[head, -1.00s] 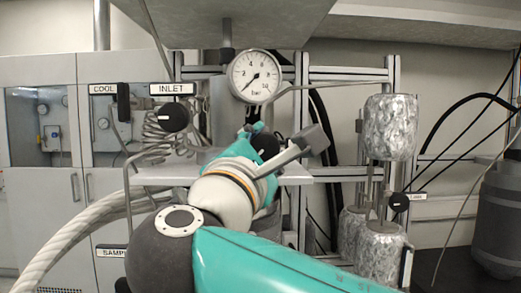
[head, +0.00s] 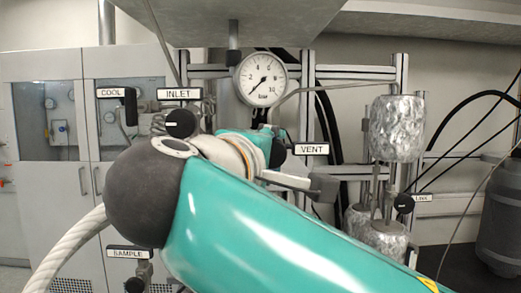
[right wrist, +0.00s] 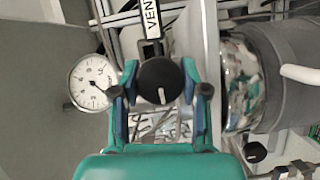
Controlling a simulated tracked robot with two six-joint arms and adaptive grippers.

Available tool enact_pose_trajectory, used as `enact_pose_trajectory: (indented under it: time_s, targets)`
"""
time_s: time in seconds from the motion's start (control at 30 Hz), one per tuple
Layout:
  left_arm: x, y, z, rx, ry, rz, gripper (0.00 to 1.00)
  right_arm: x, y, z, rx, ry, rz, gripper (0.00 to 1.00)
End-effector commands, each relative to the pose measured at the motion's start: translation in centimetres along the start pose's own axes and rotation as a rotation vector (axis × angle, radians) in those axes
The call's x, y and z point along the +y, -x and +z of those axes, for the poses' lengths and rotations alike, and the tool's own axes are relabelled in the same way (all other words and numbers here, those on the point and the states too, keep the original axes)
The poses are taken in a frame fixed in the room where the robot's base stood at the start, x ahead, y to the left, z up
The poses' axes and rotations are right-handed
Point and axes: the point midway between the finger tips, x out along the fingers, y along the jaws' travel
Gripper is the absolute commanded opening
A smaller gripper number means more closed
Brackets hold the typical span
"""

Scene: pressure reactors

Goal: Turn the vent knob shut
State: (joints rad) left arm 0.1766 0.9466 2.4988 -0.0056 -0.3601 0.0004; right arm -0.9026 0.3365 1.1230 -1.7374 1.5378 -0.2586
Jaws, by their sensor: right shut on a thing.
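The vent knob (right wrist: 160,80) is round and black with a white mark, just below the VENT label (right wrist: 153,20) in the right wrist view. The mark points down in that picture. My right gripper (right wrist: 161,92) has teal fingers on either side of the knob and is shut on it. In the head view, the VENT label (head: 311,149) shows just right of my right gripper (head: 268,140), and my own arm hides most of the gripper and its hold. My left gripper is not in view.
A pressure gauge (head: 261,79) hangs just above the gripper. The INLET knob (head: 181,123) is to its left, with a COOL label (head: 110,93) farther left. A SAMPLE label (head: 127,253) is lower left. Foil-wrapped cylinders (head: 397,128) stand to the right.

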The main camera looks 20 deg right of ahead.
Motion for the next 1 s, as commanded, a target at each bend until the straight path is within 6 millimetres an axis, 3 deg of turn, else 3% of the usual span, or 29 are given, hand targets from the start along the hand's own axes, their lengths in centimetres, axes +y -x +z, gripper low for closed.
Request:
enact_pose_trajectory:
  time_s: [0.57, 0.6, 0.73, 1.0]
  targets:
    - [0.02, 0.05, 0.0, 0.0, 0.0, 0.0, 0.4, -0.51, -0.03, 0.0, -0.006, -0.032, -0.026, 0.1]
    - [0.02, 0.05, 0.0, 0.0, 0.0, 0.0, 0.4, -0.51, -0.03, 0.0, -0.006, -0.032, -0.026, 0.48]
    - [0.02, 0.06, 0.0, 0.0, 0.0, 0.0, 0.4, -0.46, -0.02, -0.02, -0.005, -0.032, -0.025, 0.69]
    - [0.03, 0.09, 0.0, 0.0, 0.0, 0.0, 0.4, -0.31, 0.01, -0.05, -0.002, -0.033, -0.022, 0.7]
